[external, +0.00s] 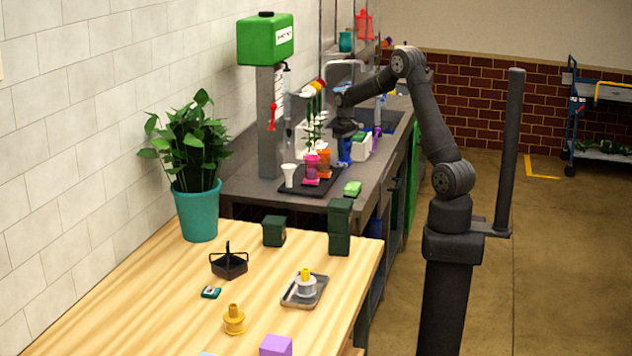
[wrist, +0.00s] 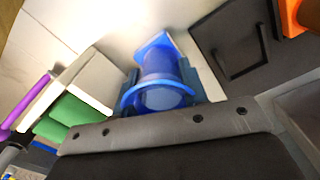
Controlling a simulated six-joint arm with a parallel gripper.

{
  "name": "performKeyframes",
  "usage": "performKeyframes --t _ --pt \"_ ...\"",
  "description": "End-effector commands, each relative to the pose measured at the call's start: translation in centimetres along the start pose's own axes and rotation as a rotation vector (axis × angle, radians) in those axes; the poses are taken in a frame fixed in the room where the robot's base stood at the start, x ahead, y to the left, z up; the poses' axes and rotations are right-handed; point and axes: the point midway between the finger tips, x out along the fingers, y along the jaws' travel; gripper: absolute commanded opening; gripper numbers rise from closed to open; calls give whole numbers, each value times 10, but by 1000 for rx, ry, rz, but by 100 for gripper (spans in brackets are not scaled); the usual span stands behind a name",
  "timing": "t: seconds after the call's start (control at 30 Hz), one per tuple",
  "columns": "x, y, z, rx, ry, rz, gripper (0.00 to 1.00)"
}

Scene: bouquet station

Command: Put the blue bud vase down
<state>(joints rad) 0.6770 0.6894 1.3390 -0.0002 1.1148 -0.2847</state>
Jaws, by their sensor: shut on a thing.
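The blue bud vase (wrist: 160,88) is between the fingers of my gripper (wrist: 166,86) in the wrist view, with its round rim toward the camera and a square blue base beyond. My gripper is shut on it. In the external view the vase (external: 344,150) shows small and blue below my gripper (external: 343,138), over the grey counter, right of the dark tray. Whether its base touches the counter I cannot tell.
A white box with green contents (external: 361,147) stands close right of the vase; it shows on the left in the wrist view (wrist: 95,85). A purple item (external: 376,138) is beyond. A white cup (external: 289,175) and a green block (external: 352,188) are near the counter's front.

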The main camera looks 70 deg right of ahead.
Motion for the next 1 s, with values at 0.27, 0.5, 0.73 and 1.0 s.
performKeyframes --t 0.27,0.5,0.73,1.0 --pt "2 0 0 0 2 1 7" --pt "5 0 0 0 2 0 61" --pt "5 0 0 0 2 0 61" --pt "-24 1 -1 0 6 2 61"
